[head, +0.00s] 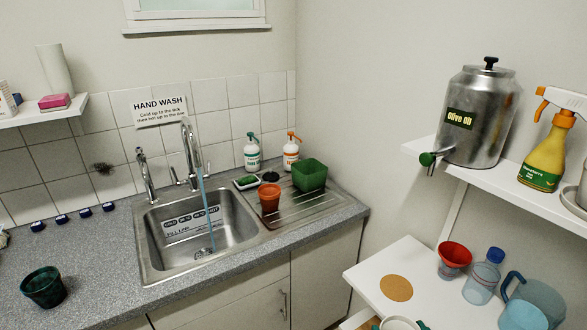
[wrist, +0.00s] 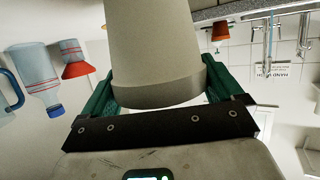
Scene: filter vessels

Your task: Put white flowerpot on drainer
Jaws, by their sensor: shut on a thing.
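The white flowerpot (wrist: 155,50) fills the upper middle of the wrist view, its rim towards the camera. My gripper (wrist: 160,88) is shut on it, a green finger on each side. At the bottom edge of the head view, the flowerpot's pale rim (head: 399,324) shows between green finger parts, mostly cut off. The drainer (head: 321,203) is the ribbed steel board right of the sink. On it stand an orange flowerpot (head: 269,197) and a green square pot (head: 309,175), with small dark items behind them. Its front right part is bare.
The sink (head: 190,235) has water running from its tap. A white shelf (head: 425,290) at right holds a red funnel (head: 454,260), a bottle (head: 484,278) and a jug (head: 532,305). A steel oil vessel (head: 480,115) stands above.

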